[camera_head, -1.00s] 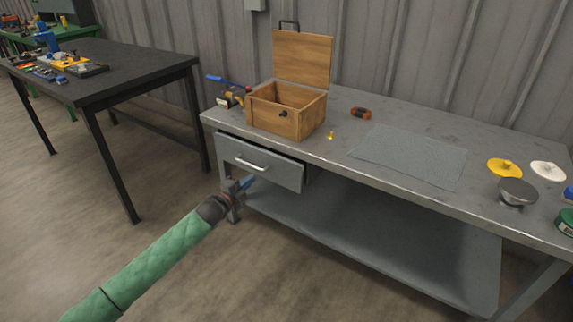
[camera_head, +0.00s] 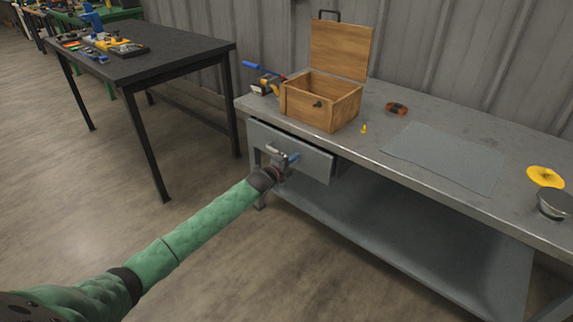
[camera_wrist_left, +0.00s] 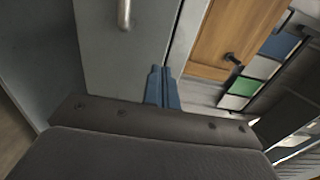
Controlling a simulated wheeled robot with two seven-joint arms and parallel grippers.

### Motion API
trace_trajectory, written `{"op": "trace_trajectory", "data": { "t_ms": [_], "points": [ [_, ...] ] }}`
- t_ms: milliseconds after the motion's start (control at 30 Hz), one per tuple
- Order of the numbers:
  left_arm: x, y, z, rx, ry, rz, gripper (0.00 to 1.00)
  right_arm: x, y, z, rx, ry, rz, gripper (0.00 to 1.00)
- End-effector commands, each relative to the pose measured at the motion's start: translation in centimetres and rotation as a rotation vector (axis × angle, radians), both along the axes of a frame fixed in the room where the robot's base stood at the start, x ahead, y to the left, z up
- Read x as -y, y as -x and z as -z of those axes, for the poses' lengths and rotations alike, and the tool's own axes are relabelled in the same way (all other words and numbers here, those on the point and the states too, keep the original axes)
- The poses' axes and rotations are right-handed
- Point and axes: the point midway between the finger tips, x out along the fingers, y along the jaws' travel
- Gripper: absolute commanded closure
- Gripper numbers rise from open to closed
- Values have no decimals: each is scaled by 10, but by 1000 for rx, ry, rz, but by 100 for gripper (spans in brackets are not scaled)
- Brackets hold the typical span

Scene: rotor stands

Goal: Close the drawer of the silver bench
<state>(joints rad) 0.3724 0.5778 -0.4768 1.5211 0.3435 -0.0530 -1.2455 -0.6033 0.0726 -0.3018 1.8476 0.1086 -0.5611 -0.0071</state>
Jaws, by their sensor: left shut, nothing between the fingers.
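The silver bench (camera_head: 440,150) has a grey drawer (camera_head: 318,166) under its left end. The drawer stands partly out, with a dark gap behind its right edge. Its bar handle (camera_head: 272,149) is on the front face, and the handle also shows in the left wrist view (camera_wrist_left: 124,12). My left gripper (camera_head: 293,157) is shut and empty, with blue fingertips in front of the drawer front, just right of the handle. In the left wrist view, the closed fingers (camera_wrist_left: 161,72) point at the drawer front (camera_wrist_left: 112,60) near its edge. I cannot tell whether they touch it. My right gripper is not in view.
An open wooden box (camera_head: 322,103) stands on the bench above the drawer. A grey mat (camera_head: 445,158), an orange tool (camera_head: 397,108) and a yellow disc (camera_head: 545,177) lie to its right. A black table (camera_head: 150,62) stands left. The floor in front is clear.

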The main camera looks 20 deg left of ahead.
Motion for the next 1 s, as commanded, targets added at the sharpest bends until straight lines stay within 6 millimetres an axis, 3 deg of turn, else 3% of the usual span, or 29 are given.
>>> {"op": "trace_trajectory", "data": {
  "t_ms": [333,1000],
  "points": [
    [14,-39,0,-1,-1,-1,100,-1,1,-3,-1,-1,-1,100],
    [20,-56,2,0,-1,0,100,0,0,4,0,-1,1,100]
  ]
}}
